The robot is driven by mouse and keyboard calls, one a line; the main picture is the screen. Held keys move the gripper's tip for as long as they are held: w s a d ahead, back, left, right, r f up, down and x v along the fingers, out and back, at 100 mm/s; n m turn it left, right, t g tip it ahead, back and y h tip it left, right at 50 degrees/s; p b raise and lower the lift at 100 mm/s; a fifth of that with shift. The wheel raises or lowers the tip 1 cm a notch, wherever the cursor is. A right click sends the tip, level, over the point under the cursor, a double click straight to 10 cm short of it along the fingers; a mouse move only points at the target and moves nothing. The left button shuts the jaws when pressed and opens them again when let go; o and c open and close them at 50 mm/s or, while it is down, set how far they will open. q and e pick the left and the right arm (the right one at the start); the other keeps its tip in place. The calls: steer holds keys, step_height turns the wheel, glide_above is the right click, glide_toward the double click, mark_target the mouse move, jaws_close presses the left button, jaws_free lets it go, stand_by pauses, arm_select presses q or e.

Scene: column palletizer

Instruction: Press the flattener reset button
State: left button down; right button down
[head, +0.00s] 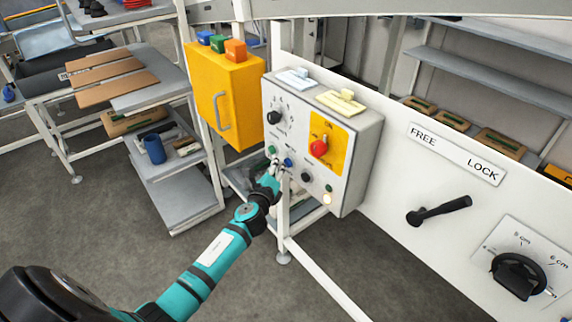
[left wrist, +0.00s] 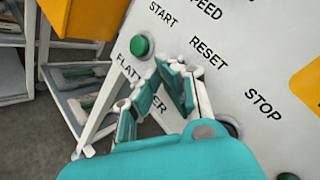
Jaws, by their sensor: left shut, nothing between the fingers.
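The control panel (head: 350,165) is a light grey box on a white stand, with knobs and a row of buttons. In the head view the blue button (head: 288,162) sits between the green button (head: 273,150) and a dark button (head: 305,177). My left gripper (head: 276,165) is shut and empty, close in front of this row, just left of the blue button. In the left wrist view its fingertips (left wrist: 180,64) are just below the RESET label (left wrist: 209,52) and hide the button there. The green START button (left wrist: 142,46) shows clear. Contact cannot be told. My right gripper is not in view.
A red knob (head: 319,148) on a yellow plate is right of the buttons. A yellow cabinet (head: 224,98) stands left of the panel. A black lever (head: 438,211) under FREE and LOCK is on the white board at right. Open floor lies at left.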

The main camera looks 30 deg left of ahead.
arm_select(q)
steer(key=shift+w+d, duration=0.2)
steer(key=shift+w, duration=0.25)
stand_by(0.8)
steer(key=shift+s, duration=0.1)
stand_by(0.3)
steer(key=shift+s+a, duration=0.35)
steer(key=shift+s, duration=0.4)
steer(key=s, duration=0.1)
steer(key=s+a, duration=0.1)
steer(key=s, duration=0.1)
steer(key=s+a, duration=0.1)
steer(key=shift+s+p, duration=0.3)
steer(key=shift+p, duration=0.05)
stand_by(0.5)
